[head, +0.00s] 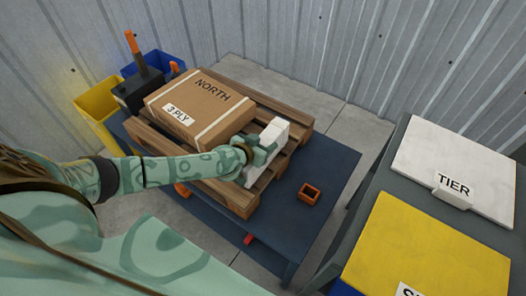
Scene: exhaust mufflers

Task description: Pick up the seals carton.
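A brown cardboard carton (197,110) marked NORTH and 3 PLY, with pale straps, rests on a wooden pallet (236,200). No word "seals" is legible on it. My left arm reaches across the near side of the pallet. My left gripper (266,148) is at the carton's right end, over the pallet's right part, beside a white block-like shape (275,130). I cannot tell whether that shape is a separate box or part of the gripper, nor whether the fingers are closed on it. My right gripper is not in view.
The pallet stands on a dark blue table (325,175) with a small orange open box (310,193). Yellow (98,101) and blue (173,66) bins stand back left. At right, a grey table holds a white TIER sheet (455,165) and a yellow sheet (430,245).

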